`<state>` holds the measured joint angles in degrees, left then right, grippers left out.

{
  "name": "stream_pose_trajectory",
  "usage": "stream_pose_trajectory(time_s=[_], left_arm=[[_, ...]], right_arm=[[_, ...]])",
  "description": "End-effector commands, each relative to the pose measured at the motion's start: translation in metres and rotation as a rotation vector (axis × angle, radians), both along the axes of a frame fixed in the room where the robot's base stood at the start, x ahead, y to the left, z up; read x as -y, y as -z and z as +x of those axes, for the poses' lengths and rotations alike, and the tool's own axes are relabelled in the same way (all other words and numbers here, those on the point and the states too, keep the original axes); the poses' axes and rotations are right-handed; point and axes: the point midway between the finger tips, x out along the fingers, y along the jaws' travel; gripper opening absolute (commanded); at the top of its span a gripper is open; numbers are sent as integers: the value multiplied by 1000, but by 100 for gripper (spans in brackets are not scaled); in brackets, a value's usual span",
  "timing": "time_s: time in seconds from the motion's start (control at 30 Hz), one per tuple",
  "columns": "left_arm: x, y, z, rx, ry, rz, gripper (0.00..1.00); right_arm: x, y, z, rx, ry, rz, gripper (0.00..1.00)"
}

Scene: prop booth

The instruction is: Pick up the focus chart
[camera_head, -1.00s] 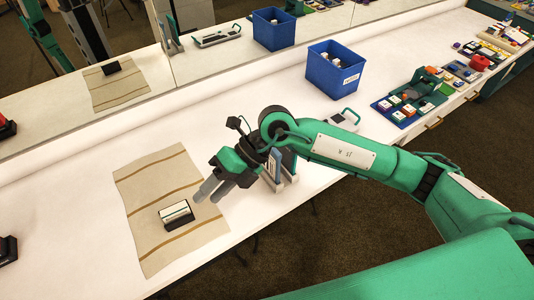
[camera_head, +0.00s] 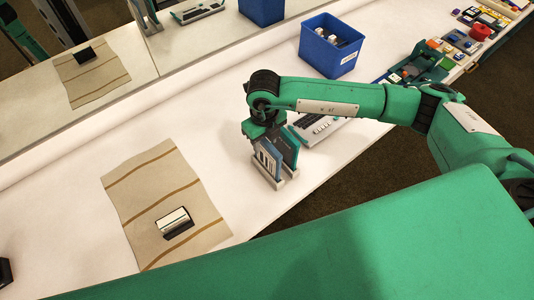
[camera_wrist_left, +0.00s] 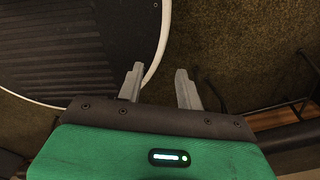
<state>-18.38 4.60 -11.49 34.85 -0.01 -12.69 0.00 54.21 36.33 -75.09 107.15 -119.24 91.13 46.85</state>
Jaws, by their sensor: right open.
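A light rack (camera_head: 282,183) holds upright thin panels near the table's front edge. The front panel (camera_head: 268,161) is blue-grey with pale markings, perhaps the focus chart; a teal panel (camera_head: 289,148) stands beside it. I cannot read either one. My right gripper (camera_head: 267,143) points down right at the panels' top edges. Its fingers are largely hidden, and I cannot tell whether it touches a panel. My left gripper (camera_wrist_left: 160,84) shows in the left wrist view, fingers apart and empty, above the floor and away from the table.
A striped beige cloth (camera_head: 145,190) with a small black-and-white block (camera_head: 174,222) lies to the left. A blue bin (camera_head: 331,46) stands behind the rack, and a grey keyed device (camera_head: 318,130) lies right of it. A mirror runs along the back. White table between cloth and rack is clear.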

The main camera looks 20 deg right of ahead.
Motion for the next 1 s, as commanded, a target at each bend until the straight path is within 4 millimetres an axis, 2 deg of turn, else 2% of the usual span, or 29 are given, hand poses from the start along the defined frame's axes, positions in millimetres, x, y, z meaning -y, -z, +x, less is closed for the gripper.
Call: stream_pose_trajectory(time_s=[0.2, 0.27, 0.4, 0.6, 0.77, 1.0], left_arm=[[2, -12, 39, 50, 0, -5, 36], [3, -19, 43, 57, 1, -5, 36], [2, -31, 40, 52, 0, -5, 36], [2, -34, 23, 31, 0, -3, 36], [1, -33, 19, 25, 0, -2, 36], [1, -32, 24, 31, 0, -3, 36]], right_arm=[[2, 11, -1, -2, 0, 0, 41], [4, 18, -2, -4, 0, 0, 41], [7, 36, -3, -4, 0, 0, 41], [6, 56, -2, -2, -1, 2, 41], [6, 58, -2, -1, -1, 2, 41], [7, 58, -2, -1, -1, 2, 41]])
